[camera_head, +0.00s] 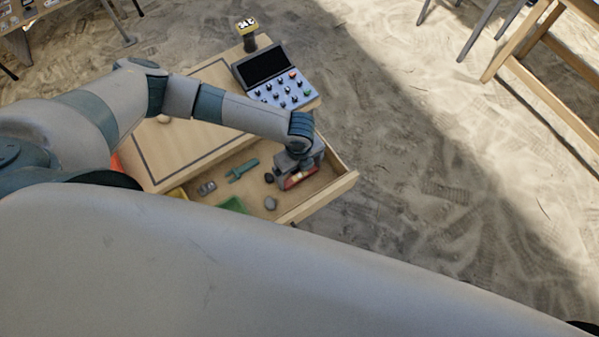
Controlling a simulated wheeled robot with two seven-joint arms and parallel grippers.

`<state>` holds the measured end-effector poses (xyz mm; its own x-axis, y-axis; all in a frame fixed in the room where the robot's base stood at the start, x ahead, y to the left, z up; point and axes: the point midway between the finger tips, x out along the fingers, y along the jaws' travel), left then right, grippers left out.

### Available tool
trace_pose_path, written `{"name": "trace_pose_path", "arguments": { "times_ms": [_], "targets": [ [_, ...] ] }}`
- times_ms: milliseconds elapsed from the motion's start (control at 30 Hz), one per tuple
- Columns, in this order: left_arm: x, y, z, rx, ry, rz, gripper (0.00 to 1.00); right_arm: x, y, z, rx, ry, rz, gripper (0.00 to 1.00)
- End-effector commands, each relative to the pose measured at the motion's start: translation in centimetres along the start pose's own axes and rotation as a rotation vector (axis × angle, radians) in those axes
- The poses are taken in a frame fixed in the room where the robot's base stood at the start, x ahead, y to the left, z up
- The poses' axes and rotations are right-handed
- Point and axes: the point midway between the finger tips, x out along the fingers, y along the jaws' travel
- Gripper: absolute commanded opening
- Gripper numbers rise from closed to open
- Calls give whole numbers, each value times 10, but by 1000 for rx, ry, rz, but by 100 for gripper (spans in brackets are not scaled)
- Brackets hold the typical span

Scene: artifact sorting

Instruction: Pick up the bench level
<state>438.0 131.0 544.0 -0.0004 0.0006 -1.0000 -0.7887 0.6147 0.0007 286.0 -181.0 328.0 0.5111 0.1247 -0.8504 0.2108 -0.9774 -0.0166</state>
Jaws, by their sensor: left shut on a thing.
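The bench level (296,180) appears as a small red and pale piece at the right end of the open wooden drawer (322,191). My left gripper (297,172) reaches down over it from the left and is shut on it. The gripper body hides much of the level and the fingertips. I cannot tell whether the level still touches the drawer floor. My right gripper is not in view.
The drawer also holds a teal wrench-like tool (242,171), a grey stone (270,203), a grey object (207,188) and a green piece (233,205). Sandy ground lies right.

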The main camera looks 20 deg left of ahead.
Motion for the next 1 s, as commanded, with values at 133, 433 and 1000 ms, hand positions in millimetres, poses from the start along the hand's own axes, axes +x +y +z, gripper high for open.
{"name": "trace_pose_path", "arguments": {
  "times_ms": [133, 433, 1000],
  "targets": [
    [-6, 0, 0, 0, 0, -1, 71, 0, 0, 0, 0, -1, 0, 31],
    [-43, -2, -1, 2, 1, -4, 71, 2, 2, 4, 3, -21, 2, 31],
    [-101, -50, -90, 1, 1, -3, 71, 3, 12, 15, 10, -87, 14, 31]
  ]
}}
